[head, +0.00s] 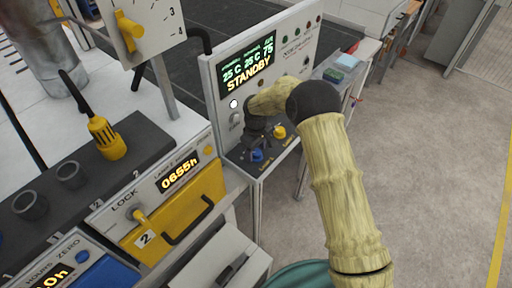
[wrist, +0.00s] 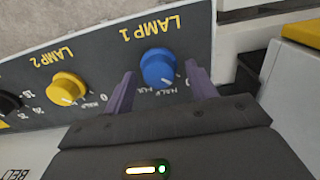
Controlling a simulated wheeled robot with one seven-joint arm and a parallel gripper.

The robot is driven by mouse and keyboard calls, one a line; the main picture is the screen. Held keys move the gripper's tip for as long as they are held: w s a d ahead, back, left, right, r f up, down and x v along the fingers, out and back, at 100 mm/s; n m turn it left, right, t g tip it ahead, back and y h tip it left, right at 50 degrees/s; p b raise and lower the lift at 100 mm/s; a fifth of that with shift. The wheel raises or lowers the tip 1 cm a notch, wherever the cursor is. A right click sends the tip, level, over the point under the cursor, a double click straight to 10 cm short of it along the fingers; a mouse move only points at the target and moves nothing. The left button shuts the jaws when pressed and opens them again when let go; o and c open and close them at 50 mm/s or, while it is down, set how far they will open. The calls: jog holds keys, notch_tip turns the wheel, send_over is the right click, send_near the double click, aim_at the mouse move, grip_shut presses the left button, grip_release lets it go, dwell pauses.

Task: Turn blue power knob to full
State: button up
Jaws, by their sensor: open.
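The blue power knob (wrist: 158,67) is on a dark panel under the yellow "LAMP 1" print in the wrist view. A short white mark shows on its lower right side, near the "HALF" print; the scale there is partly hidden by my gripper. My gripper (wrist: 160,88) is open, with one purple finger to the left of the knob and one to the right, and nothing held. In the head view the blue knob (head: 257,156) sits on the low front panel, just below my dark gripper (head: 256,138). I cannot tell whether the fingers touch it.
A yellow "LAMP 2" knob (wrist: 67,88) is beside the blue one, with a black knob (wrist: 9,102) further left. A display panel (head: 248,72) reading "STANDBY" rises behind the knobs. A yellow drawer (head: 178,205) with a handle stands left of them. Open floor lies right.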

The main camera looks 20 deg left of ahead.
jog(key=shift+w, duration=0.1)
jog(key=c, duration=1)
jog(key=shift+m+b, duration=0.5)
jog(key=shift+b, duration=0.1)
jog(key=m+b, duration=0.2)
jog(key=shift+f+m+b, duration=0.15)
jog(key=shift+m+b, duration=0.15)
jog(key=m+b, duration=0.3)
jog(key=m, duration=0.4)
jog(key=m+b, duration=0.1)
jog(key=m, duration=0.1)
jog(key=shift+r+m, duration=0.2)
jog(key=shift+m, duration=0.2)
jog(key=m+b, duration=0.1)
jog(key=m, duration=0.3)
jog(key=shift+m, duration=0.4)
